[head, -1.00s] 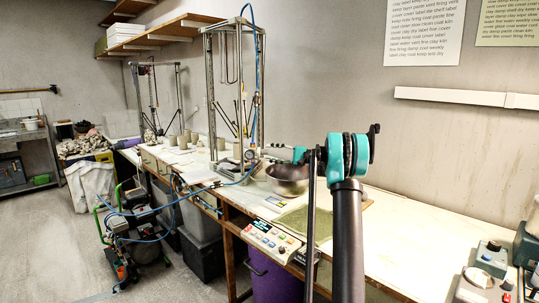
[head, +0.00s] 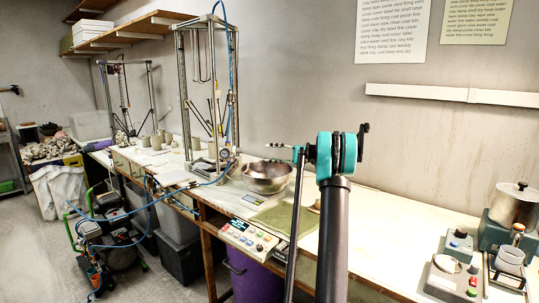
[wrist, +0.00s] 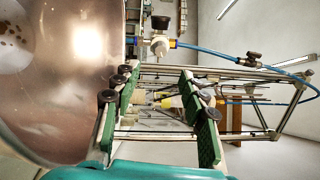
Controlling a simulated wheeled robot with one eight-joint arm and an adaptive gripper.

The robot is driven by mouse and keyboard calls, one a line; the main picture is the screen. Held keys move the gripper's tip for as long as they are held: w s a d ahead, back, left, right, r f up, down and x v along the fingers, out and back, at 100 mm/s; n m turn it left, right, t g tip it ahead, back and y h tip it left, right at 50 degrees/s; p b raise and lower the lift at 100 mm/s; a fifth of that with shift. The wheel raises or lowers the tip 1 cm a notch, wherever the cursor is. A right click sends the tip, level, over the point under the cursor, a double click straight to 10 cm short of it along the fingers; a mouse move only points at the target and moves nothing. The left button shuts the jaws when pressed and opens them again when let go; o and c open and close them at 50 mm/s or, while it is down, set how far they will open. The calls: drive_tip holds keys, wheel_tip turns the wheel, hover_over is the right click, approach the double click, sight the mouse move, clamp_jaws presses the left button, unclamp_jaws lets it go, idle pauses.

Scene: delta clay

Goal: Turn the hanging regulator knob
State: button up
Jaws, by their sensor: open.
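A small regulator hangs on the blue hose line in the wrist view, with a pale round body (wrist: 160,46) and a black knob (wrist: 160,22) at its upper end. In the head view the regulator (head: 232,156) is tiny beside the metal frame, and its knob cannot be made out. My gripper (wrist: 158,76) is open, its two green-padded fingers spread wide with nothing between the tips. The regulator lies beyond the fingertips, in line with the gap and apart from them. In the head view my gripper (head: 280,147) points left toward the frame, above the bench.
A shiny metal bowl (head: 266,180) stands on the bench below my gripper and fills the left of the wrist view (wrist: 55,60). The tall metal frame (head: 183,90) stands behind the regulator. Blue hose (wrist: 215,52) runs close by. Control boxes (head: 455,270) stand at the right.

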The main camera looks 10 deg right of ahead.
drive_tip(key=m, duration=1.8)
approach(239, 151)
drive_tip(key=shift+h, duration=0.3)
drive_tip(key=x, duration=0.3)
drive_tip(key=w+x, duration=0.1)
drive_tip(key=x, duration=0.3)
drive_tip(key=shift+w+r, duration=0.1)
drive_tip(key=shift+c, duration=0.4)
clamp_jaws()
